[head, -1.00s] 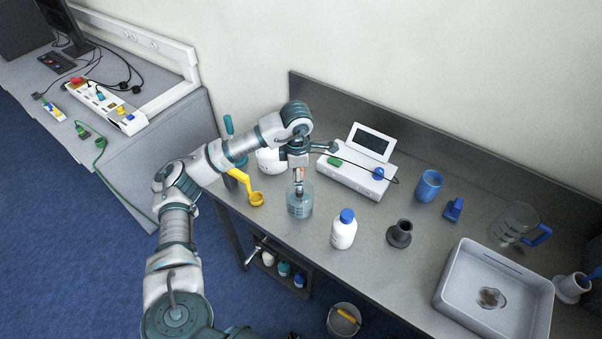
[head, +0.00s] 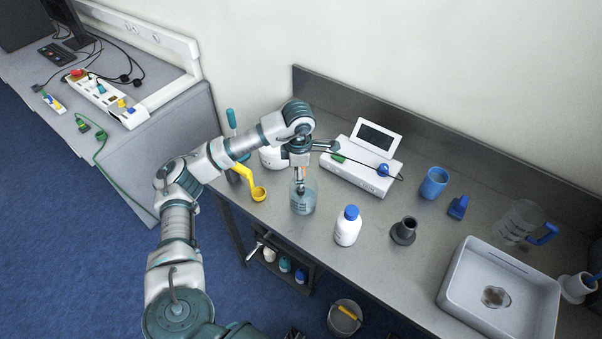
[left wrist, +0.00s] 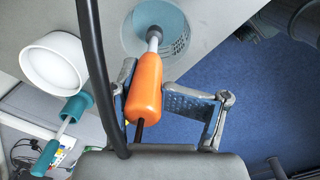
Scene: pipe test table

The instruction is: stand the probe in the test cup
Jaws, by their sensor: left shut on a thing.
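My left gripper (head: 300,186) is shut on the probe, with a finger on each side of its orange handle (left wrist: 145,88) in the left wrist view. The probe's grey shaft (left wrist: 153,40) points into the mouth of a clear, bluish test cup (head: 303,201), also seen in the left wrist view (left wrist: 180,42). The cup stands upright near the front edge of the bench. In the head view the gripper is right above the cup and hides most of the probe. I cannot tell whether the tip touches the bottom. My right gripper is not in view.
A white meter (head: 360,172) stands behind the cup. A yellow scoop (head: 257,191) is at its left, a blue-capped white bottle (head: 347,229) at its right. Farther right are a dark stand (head: 403,231), blue cup (head: 433,184), jug (head: 520,222) and grey tray (head: 465,290).

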